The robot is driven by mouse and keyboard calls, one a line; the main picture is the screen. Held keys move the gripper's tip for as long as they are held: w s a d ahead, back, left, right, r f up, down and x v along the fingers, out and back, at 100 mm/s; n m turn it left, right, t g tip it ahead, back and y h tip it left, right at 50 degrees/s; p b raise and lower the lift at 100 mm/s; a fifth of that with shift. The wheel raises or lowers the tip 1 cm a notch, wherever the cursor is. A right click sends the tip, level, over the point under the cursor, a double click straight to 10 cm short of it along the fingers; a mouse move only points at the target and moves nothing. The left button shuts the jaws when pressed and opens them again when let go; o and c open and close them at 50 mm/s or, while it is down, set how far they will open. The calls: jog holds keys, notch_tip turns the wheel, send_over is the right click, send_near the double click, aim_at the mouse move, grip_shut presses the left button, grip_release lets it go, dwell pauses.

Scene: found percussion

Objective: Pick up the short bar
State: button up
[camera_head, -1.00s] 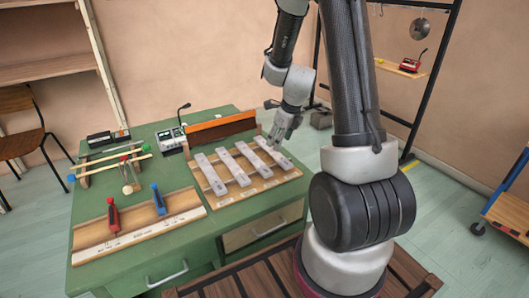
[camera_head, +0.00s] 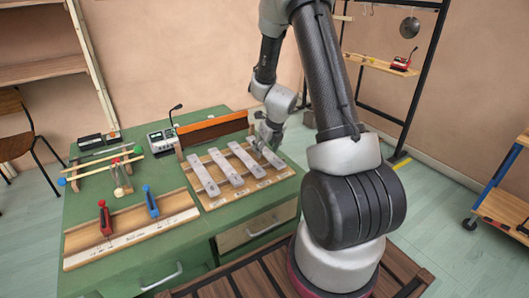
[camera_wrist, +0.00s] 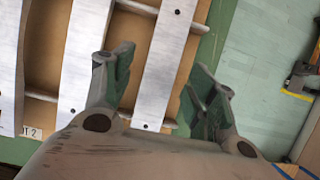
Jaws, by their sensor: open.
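Several pale grey metal bars lie side by side on a wooden rack (camera_head: 212,205) on the green table. The rightmost bar (camera_wrist: 168,65), which looks the shortest, runs between the fingers in the wrist view. My gripper (camera_wrist: 160,62) is open over this bar, with one finger on each side and gaps visible between fingers and bar. In the head view my gripper (camera_head: 268,138) hangs over the right part of the rack and hides part of that bar. The neighbouring bars (camera_head: 225,166) are clear of my gripper.
A wooden tray (camera_head: 130,232) holds a red-handled tool (camera_head: 105,218) and a blue-handled tool (camera_head: 151,203). Mallets (camera_head: 110,163) rest on a stand at left. A brown board (camera_head: 213,130) stands behind the rack, beside a box with a microphone (camera_head: 163,138).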

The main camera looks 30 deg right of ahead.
aim_at(266, 151)
jog(key=c, duration=1.2)
jog(key=shift+c, duration=0.2)
notch_tip(266, 151, up, 10)
